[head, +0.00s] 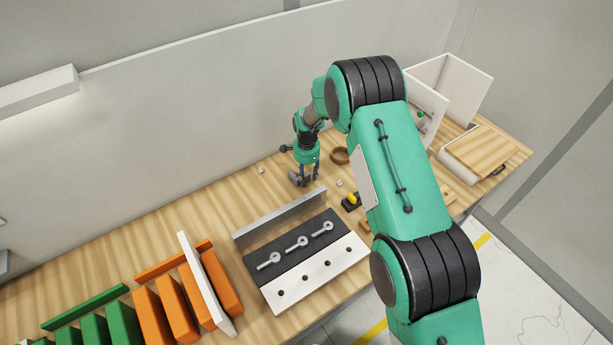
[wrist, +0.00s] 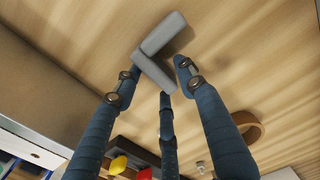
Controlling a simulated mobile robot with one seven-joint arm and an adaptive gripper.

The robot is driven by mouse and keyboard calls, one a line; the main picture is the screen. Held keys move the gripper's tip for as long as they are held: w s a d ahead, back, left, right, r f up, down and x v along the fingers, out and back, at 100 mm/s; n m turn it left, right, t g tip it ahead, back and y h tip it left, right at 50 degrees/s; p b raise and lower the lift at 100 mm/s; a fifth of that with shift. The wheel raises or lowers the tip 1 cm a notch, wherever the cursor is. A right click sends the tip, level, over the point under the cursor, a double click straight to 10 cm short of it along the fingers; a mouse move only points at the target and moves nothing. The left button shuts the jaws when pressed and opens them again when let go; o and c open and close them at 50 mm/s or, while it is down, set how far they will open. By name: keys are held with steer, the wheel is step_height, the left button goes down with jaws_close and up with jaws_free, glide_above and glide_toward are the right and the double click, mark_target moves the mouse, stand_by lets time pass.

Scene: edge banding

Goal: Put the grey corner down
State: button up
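The grey corner (wrist: 158,52) is an L-shaped block seen in the wrist view, just beyond my fingertips, with a dark shadow close beside it over the wooden table. My gripper (wrist: 161,78) has three blue fingers, spread around the corner's near arm. The left fingertip and the middle one overlap its edge in the picture; a gap shows at the right fingertip. In the head view my gripper (head: 307,180) points down low over the table behind the fixture, and the grey corner (head: 296,180) shows at its fingers. Its exact contact with the table cannot be told.
A fixture with a dark strip (head: 282,262), several clamps and a white board (head: 320,274) lies in front. A brown ring (head: 340,156) lies to the right of my gripper. Orange (head: 151,315) and green (head: 93,327) panels stand at the left. Bare table lies left of my gripper.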

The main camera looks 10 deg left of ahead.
steer(key=shift+r, duration=0.1)
step_height(320, 180, up, 12)
steer(key=shift+b, duration=0.3)
stand_by(0.4)
stand_by(0.5)
steer(key=shift+r, duration=0.1)
